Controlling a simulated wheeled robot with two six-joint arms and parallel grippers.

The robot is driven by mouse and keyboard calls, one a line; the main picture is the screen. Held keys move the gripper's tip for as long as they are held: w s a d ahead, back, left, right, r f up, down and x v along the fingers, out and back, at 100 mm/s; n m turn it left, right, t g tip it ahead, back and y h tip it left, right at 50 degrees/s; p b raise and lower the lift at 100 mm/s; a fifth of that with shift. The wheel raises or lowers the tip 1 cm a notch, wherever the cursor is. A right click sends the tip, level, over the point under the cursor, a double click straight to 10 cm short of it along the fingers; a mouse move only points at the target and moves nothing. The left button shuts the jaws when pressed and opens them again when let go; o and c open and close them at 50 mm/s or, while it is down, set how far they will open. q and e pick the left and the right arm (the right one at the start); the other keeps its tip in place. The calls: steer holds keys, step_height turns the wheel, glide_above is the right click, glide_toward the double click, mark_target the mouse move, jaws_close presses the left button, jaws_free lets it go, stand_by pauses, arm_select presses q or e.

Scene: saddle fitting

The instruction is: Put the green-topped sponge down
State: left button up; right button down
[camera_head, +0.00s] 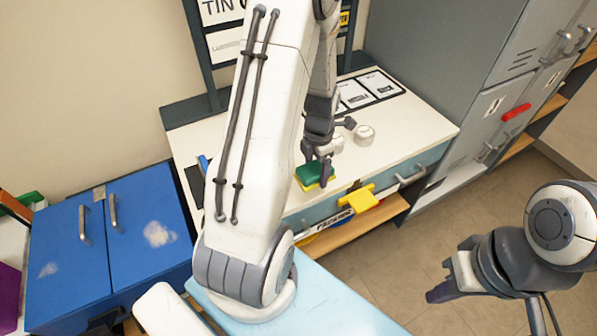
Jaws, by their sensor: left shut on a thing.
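The green-topped sponge (309,173), with yellow under its green top, is near the front edge of the white bench top. My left gripper (321,172) reaches down from above and is shut on the sponge, with a dark finger at its right side. I cannot tell whether the sponge's underside touches the bench. My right gripper (441,283) is out over the floor at the lower right, away from the bench; its finger gap is not clear.
The white bench (425,124) holds a white round object (364,134) and printed cards (378,84) behind the gripper. A yellow object (362,199) is at the bench's front edge. A blue cabinet (140,225) stands left, grey lockers (480,100) right. My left arm hides part of the bench.

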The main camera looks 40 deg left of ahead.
arm_select(q)
steer(key=w+a+f, duration=0.1)
steer(key=a+f, duration=0.1)
steer(key=a, duration=0.1)
steer(key=w+a+f+p, duration=0.1)
steer(key=a, duration=0.2)
steer(key=w+a+f+p, duration=0.1)
steer(key=a+f, duration=0.1)
steer(key=shift+w+a+f, duration=0.2)
steer(key=shift+a+f, duration=0.1)
steer(key=shift+a, duration=0.1)
step_height(320, 180, down, 4)
steer(key=shift+r+p, duration=0.15)
steer(key=shift+p, duration=0.4)
steer(key=shift+f, duration=0.2)
steer(key=shift+w, duration=0.1)
steer(key=shift+f, duration=0.25)
steer(key=o, duration=1.3)
steer(key=shift+c, duration=0.2)
steer(key=shift+r, duration=0.15)
